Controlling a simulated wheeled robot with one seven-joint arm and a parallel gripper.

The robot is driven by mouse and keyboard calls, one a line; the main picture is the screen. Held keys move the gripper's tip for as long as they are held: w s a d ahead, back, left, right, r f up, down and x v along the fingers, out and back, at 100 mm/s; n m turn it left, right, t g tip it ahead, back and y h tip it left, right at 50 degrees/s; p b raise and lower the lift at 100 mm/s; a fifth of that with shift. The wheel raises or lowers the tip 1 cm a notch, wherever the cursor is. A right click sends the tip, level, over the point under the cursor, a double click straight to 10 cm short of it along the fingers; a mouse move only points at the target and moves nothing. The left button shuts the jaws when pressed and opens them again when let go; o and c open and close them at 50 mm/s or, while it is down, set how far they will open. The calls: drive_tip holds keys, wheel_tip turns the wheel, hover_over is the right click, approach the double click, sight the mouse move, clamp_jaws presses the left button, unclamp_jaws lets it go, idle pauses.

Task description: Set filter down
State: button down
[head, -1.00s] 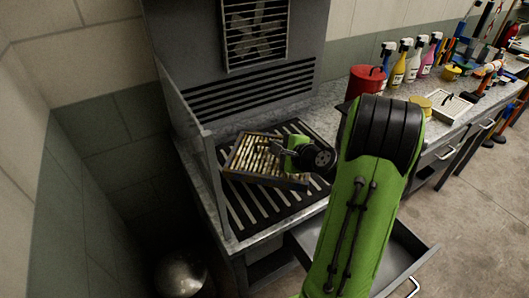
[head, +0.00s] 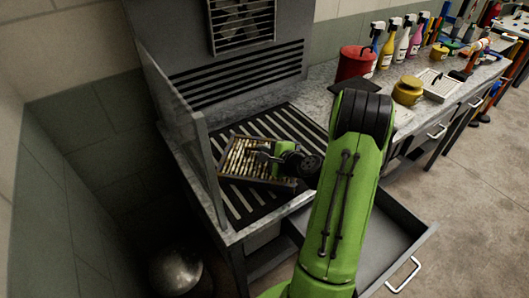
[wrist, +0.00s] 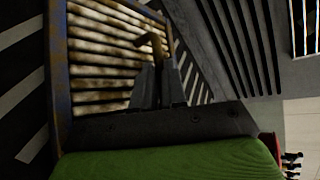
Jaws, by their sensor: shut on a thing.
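The filter (head: 240,157) is a framed, pleated panel with dirty, brown-stained pleats. In the head view it is over the slatted dark grate (head: 236,204) of the booth, slightly turned to the slats. I cannot tell whether it rests flat or hangs just above. My gripper (head: 262,154) reaches over it from the right. In the wrist view the filter (wrist: 98,45) fills the upper left, and my gripper (wrist: 158,68) is shut on it at a small brownish tab between the fingers. My gripper hides part of the filter's right side.
A clear side panel (head: 180,115) stands left of the grate. The vented booth back (head: 240,75) rises behind. A red can (head: 354,63), spray bottles (head: 402,42), a yellow pot (head: 407,91) and a white-framed tray (head: 438,84) stand on the right counter. An open drawer (head: 398,228) juts out below.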

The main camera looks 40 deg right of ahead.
drive_tip(key=shift+f, duration=0.15)
drive_tip(key=c, duration=1.2)
unclamp_jaws()
drive_tip(key=shift+r, duration=0.3)
drive_tip(key=b+v, duration=0.1)
drive_tip(key=v, duration=1)
drive_tip(key=shift+s+f, duration=0.15)
drive_tip(key=shift+s+r+b, duration=0.25)
drive_tip(key=shift+s+b, duration=0.05)
drive_tip(key=shift+s, duration=0.05)
